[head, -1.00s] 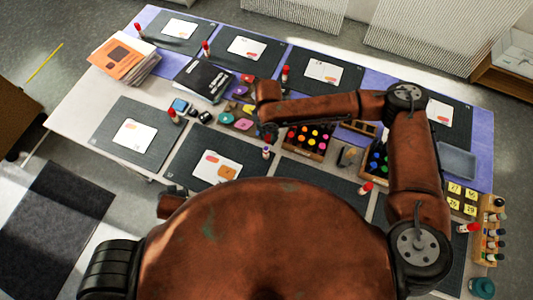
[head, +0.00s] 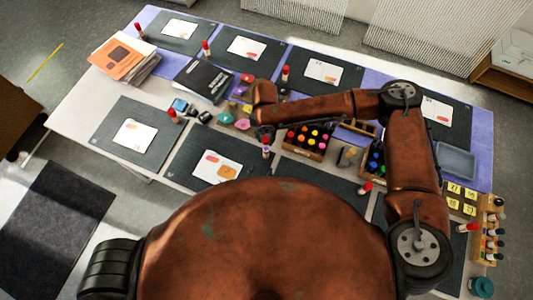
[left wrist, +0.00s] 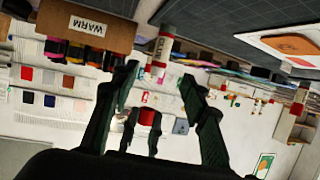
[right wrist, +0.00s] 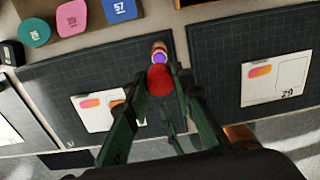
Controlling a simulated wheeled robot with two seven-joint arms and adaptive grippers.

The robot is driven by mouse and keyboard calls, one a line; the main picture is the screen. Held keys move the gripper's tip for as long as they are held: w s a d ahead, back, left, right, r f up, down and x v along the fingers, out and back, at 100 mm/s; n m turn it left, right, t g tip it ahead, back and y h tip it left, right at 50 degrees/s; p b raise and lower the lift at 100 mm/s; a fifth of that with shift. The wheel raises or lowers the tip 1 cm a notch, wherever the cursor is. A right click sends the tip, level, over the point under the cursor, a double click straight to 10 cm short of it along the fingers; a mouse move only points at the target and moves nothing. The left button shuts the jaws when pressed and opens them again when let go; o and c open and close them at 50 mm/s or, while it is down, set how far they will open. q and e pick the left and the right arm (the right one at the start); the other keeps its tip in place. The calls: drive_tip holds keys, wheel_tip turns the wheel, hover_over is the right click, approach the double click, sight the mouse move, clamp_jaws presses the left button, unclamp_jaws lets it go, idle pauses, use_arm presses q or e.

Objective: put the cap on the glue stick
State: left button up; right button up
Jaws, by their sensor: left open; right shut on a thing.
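The glue stick stands at the edge of the front middle mat, under my right gripper (head: 266,132) in the head view. Its open purple top (right wrist: 158,56) shows in the right wrist view, just beyond the red cap (right wrist: 160,80). My right gripper (right wrist: 161,86) is shut on that cap. The cap also shows in the head view (head: 266,140), above the stick; I cannot tell whether they touch. My left gripper (left wrist: 160,78) is open and empty in the left wrist view, away from this stick, and out of sight in the head view.
Other red-capped glue sticks (head: 173,115) stand on the mats. The front left mat (head: 110,150) is mostly clear around its card.

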sight(265, 154)
use_arm(q)
drive_tip(key=shift+w, duration=0.15)
drive_tip(key=x, duration=1.1)
drive_tip(key=shift+w+d+f, duration=0.1)
drive_tip(key=shift+w+f, duration=0.1)
drive_tip(key=shift+w, duration=0.1)
drive_tip(key=shift+c, duration=0.5)
clamp_jaws()
